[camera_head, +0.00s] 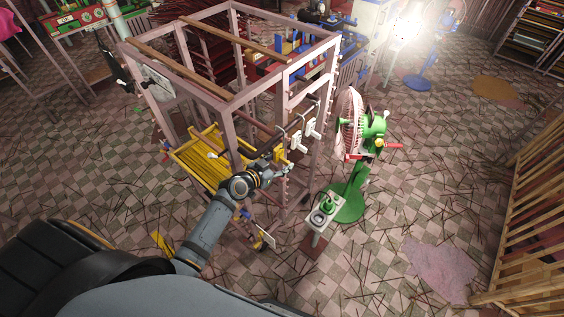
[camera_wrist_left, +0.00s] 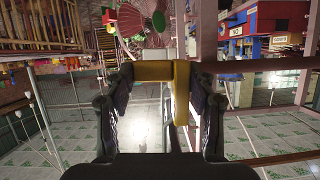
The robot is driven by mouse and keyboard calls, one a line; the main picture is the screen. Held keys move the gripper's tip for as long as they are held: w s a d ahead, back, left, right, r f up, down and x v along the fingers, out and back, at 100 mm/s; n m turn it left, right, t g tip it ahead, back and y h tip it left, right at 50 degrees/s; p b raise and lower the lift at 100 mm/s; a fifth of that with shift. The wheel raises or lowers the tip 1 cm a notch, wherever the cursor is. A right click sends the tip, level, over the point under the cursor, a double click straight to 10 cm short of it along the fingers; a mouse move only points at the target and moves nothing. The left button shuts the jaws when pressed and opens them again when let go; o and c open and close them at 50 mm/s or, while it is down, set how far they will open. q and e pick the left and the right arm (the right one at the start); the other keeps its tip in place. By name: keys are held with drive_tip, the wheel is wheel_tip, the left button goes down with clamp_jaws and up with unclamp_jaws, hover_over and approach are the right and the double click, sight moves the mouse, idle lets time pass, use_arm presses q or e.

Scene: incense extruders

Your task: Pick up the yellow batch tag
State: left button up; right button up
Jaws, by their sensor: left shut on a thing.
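The yellow batch tag (camera_wrist_left: 181,95) shows in the left wrist view as a bent yellow piece between the two fingers of my left gripper (camera_wrist_left: 160,95). Both fingers are closed against it. My right gripper is not in view.
A green pedestal fan (camera_head: 352,190) stands right of the rack, close to my left gripper. Yellow incense sticks (camera_head: 205,155) lie on a tray inside the rack. A wooden slatted frame (camera_head: 535,215) stands at far right. Open floor, strewn with sticks, lies between it and the fan.

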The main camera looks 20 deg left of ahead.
use_arm(q)
drive_tip(key=shift+s+f+v, duration=0.75)
drive_tip(key=shift+f+v, duration=1.05)
drive_tip(key=shift+v, duration=6.55)
drive_tip(key=s+d+b, duration=0.3)
drive_tip(key=d+b, duration=0.2)
drive_tip(key=d, duration=0.3)
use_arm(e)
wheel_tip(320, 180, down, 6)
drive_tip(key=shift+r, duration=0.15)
use_arm(q)
drive_tip(key=shift+f, duration=0.1)
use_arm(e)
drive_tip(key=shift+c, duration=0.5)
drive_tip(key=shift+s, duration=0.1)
